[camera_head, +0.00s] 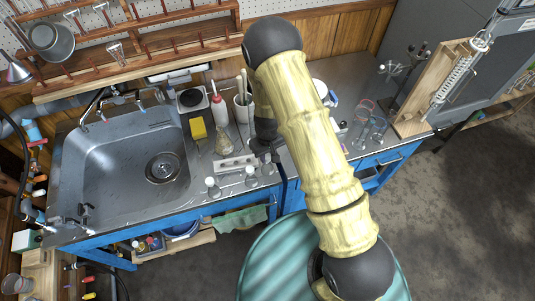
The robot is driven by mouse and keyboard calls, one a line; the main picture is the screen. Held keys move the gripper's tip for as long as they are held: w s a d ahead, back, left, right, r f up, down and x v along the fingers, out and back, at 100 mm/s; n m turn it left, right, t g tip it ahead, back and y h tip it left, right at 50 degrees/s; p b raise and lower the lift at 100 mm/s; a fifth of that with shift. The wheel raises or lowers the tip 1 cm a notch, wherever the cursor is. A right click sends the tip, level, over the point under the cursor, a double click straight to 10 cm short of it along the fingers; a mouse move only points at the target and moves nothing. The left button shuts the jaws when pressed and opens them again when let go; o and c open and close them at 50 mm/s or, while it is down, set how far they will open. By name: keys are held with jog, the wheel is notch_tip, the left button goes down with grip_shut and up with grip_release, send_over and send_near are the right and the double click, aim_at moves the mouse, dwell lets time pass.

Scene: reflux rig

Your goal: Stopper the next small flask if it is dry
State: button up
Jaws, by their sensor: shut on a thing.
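Three small glass flasks stand in a row along the front of the steel counter: a left one (212,188), a middle one (250,176) and a right one (268,167). A pale block with dark holes (236,163) lies just behind them. My gripper (264,154) points down right over the right flask, close to its neck. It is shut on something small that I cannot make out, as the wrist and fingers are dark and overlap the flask. Whether each flask is dry or wet inside is too small to tell.
A larger conical flask (222,144), a red-capped bottle (219,112) and a yellow sponge (197,129) stand behind the block. The sink (120,165) is to the left. Glassware (372,128) and a wooden stand (425,95) are on the right.

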aim_at(268, 156)
jog(key=shift+f, duration=0.1)
dwell(0.3)
jog(key=o, duration=1)
jog(key=shift+o, duration=0.2)
notch_tip(268, 156, up, 17)
jog(key=b, duration=0.1)
jog(key=shift+r+b, duration=0.2)
jog(key=shift+b, duration=0.2)
jog(key=s+d+r+m+t, duration=0.1)
jog(key=s+d+r+m, duration=0.1)
jog(key=s+d+r, duration=0.2)
jog(key=s+d+r+m+t, duration=0.1)
jog(key=s+d+r+m, duration=0.2)
jog(key=s+d+r, duration=0.2)
jog(key=s+d, duration=0.3)
jog(key=d, duration=0.1)
jog(key=shift+s+d+t, duration=0.25)
jog(key=shift+d+t, duration=0.05)
